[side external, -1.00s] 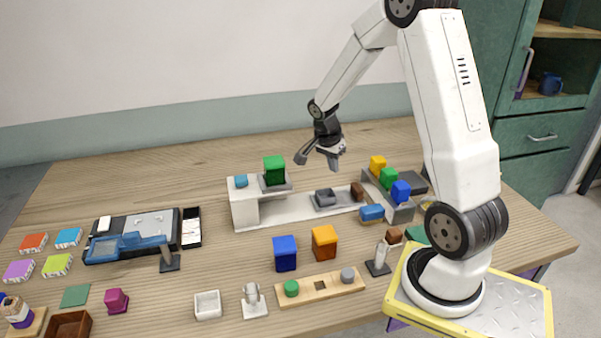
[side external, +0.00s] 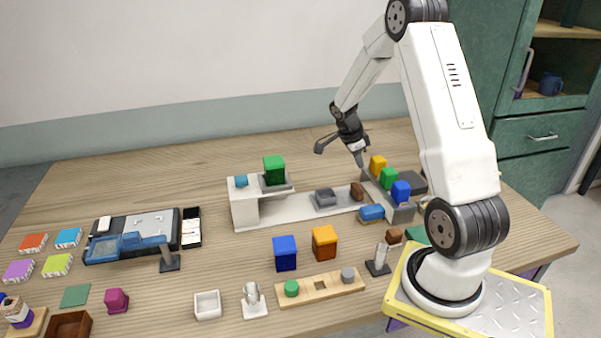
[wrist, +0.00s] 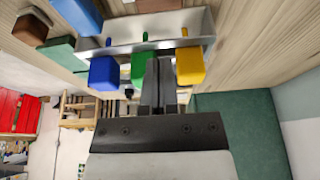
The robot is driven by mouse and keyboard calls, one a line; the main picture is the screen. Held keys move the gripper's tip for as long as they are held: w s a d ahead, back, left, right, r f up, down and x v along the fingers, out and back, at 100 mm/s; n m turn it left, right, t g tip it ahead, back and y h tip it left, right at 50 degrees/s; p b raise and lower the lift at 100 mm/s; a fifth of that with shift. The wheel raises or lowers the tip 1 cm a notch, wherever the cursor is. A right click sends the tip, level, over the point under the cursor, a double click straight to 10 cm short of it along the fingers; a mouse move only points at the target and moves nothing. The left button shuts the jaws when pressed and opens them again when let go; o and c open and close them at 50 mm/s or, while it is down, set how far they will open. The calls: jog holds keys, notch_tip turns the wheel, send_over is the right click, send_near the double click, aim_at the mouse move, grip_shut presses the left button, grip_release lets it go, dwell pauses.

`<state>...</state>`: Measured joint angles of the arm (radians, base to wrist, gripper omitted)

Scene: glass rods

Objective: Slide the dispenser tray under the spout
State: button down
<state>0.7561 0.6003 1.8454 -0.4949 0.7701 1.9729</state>
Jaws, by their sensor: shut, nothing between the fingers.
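The white dispenser (side external: 246,207) stands mid-table with a green block (side external: 274,168) on the grey part at its top; I take that part to be the spout's place, but its opening is hidden. A low pale track (side external: 295,207) runs right from its base. The small grey tray (side external: 325,197) sits on this track, right of the dispenser body and apart from it. My gripper (side external: 360,161) is shut and empty, above and right of the tray, near the track's right end. In the wrist view my gripper (wrist: 160,68) shows its fingers together, close to a green block (wrist: 139,70).
A brown piece (side external: 357,191) sits at the track's right end. A grey rack with yellow (side external: 378,165), green and blue blocks stands right of it, close to my gripper. A blue sponge-like block (side external: 371,212) lies in front. Blue (side external: 285,253) and orange (side external: 324,242) boxes stand nearer.

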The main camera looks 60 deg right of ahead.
send_over(344, 199)
jog(key=s+d, duration=0.4)
jog(key=d, duration=0.1)
jog(key=shift+s+a+f, duration=0.1)
jog(key=shift+a+f, duration=0.05)
jog(key=shift+f, duration=1.85)
jog(key=shift+s+a+f, duration=0.1)
jog(key=shift+f, duration=1.9)
jog(key=shift+w, duration=0.1)
jog(key=w+a, duration=0.5)
jog(key=shift+w+a, duration=0.3)
jog(key=shift+a, duration=0.05)
jog(key=shift+r, duration=0.2)
jog(key=v, duration=0.9)
jog(key=shift+r, duration=0.35)
jog(key=shift+w+a, duration=0.1)
